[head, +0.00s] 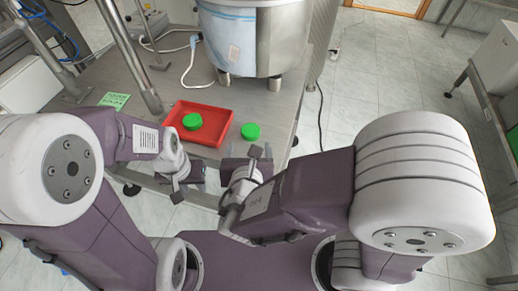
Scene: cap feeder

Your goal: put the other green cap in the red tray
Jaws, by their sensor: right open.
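One green cap (192,121) lies inside the red tray (222,139), toward its left side. The other green cap (251,131) lies on the grey metal table, just right of the tray and apart from it. My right gripper (241,152) is open, just in front of the cap on the table, with no cap seen between its fingers. My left gripper (186,166) is at the table's front edge, in front of the tray. Its fingers are too small and covered to tell whether they are open.
A large steel feeder bowl (254,40) on short legs stands behind the tray. A metal post (130,55) rises left of the tray. A green label (114,100) lies at the table's left. The table's right edge is close to the loose cap.

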